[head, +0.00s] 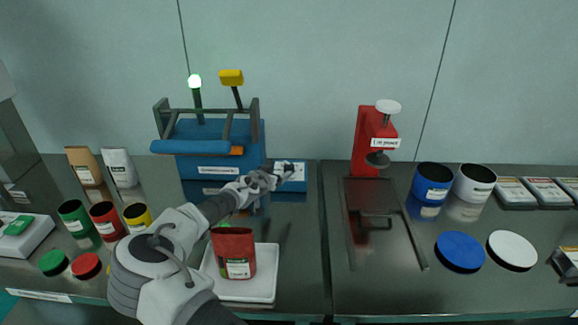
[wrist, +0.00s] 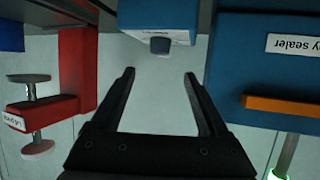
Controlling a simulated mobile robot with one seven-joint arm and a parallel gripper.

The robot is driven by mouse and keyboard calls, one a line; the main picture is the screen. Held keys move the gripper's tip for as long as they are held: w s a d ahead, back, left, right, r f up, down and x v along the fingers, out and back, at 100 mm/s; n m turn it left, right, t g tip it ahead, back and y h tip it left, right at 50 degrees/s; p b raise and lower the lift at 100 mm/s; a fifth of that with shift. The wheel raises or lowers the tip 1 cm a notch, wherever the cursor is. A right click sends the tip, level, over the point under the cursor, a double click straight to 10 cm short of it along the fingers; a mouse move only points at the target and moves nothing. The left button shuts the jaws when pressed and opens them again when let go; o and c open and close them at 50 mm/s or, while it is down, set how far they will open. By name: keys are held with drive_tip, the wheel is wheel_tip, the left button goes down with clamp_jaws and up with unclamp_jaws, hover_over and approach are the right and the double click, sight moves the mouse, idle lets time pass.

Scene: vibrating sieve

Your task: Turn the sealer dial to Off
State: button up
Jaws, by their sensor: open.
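The blue bag sealer (head: 220,150) stands at the back left of the bench, with a green-lit lamp (head: 195,82) on a post. A small blue control box (head: 298,185) stands at its right. In the wrist view, which is upside down, this box (wrist: 150,18) carries a dark dial (wrist: 160,46). My gripper (head: 284,172) is in front of the box in the head view, hiding the dial. In the wrist view my gripper (wrist: 160,74) is open and empty, its fingers spread apart and the dial seen between and beyond their tips. The dial's setting is not readable.
A red pouch (head: 234,252) stands on a white tray (head: 262,290) beneath my arm. A red press (head: 368,140) stands to the right, also in the wrist view (wrist: 78,70). Several colored tins, including a green one (head: 76,218), stand at left.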

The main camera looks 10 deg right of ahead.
sight(289, 165)
drive_tip(key=x, duration=1.2)
drive_tip(key=shift+w+d+f, duration=0.1)
drive_tip(key=shift+w, duration=0.05)
clamp_jaws()
drive_tip(key=shift+n+y+p, duration=0.4)
drive_tip(key=shift+y+p, duration=0.1)
drive_tip(key=shift+d+r+n+t+y+p, duration=0.1)
drive_tip(key=shift+r+n+t+y+p, duration=0.15)
drive_tip(key=shift+n+t+y+p, duration=0.25)
drive_tip(key=n+y+p, duration=0.2)
drive_tip(key=y, duration=0.1)
drive_tip(key=shift+n+t, duration=0.3)
drive_tip(key=shift+t, duration=0.1)
drive_tip(key=shift+f+n+y+p, duration=0.1)
drive_tip(key=shift+n+y+p, duration=0.45)
drive_tip(key=shift+n+y, duration=1.2)
drive_tip(key=shift+a+y, duration=0.2)
drive_tip(key=shift+y, duration=0.25)
